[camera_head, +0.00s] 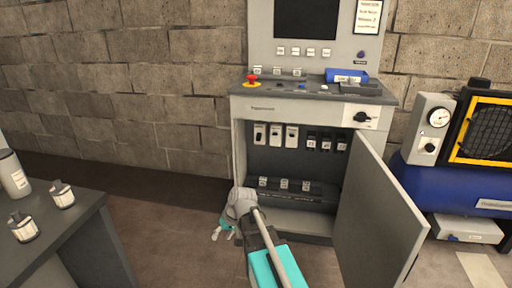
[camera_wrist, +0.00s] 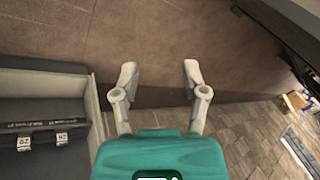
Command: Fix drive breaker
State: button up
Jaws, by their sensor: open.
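A grey control cabinet (camera_head: 312,106) stands against the wall with its door (camera_head: 378,212) swung open to the right. Inside hangs a row of breakers: three white ones (camera_head: 275,134) at left and three dark ones (camera_head: 326,143) at right. Their labels are too small to read, so I cannot tell which is the drive breaker. Several small tagged parts (camera_head: 284,184) sit on a dark strip low in the cabinet. My gripper (camera_wrist: 159,70) is open and empty. In the head view it hangs at the cabinet's lower left front, apart from the breakers.
A red stop button (camera_head: 252,79) and a blue object (camera_head: 346,76) are on the console top. A rotary switch (camera_head: 362,117) is above the door. A dark table (camera_head: 70,235) with small containers stands at left. A blue compressor (camera_head: 440,185) stands at right. Floor between table and cabinet is clear.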

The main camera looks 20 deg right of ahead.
jog(key=w+d+f+t+y+b, duration=0.1)
jog(key=w+d+t+y+b, duration=0.15)
jog(key=w, duration=0.45)
jog(key=w+d+t+y+b, duration=0.1)
jog(key=w+t+y+b, duration=0.15)
jog(key=w, duration=0.45)
jog(key=m+t+h+b, duration=0.4)
jog(key=m+t+b, duration=0.7)
jog(key=t+b, duration=0.3)
send_near(258, 140)
jog(key=s+d+f, duration=0.2)
jog(key=s, duration=0.1)
jog(key=shift+w+a+r, duration=0.15)
jog(key=shift+w+a, duration=0.05)
jog(key=shift+w, duration=0.05)
jog(key=shift+w, duration=0.1)
jog(key=p+x, duration=0.4)
jog(key=x, duration=0.9)
jog(key=shift+w+a+r+p, duration=0.1)
jog(key=shift+w+a+p, duration=0.1)
jog(key=shift+p, duration=0.2)
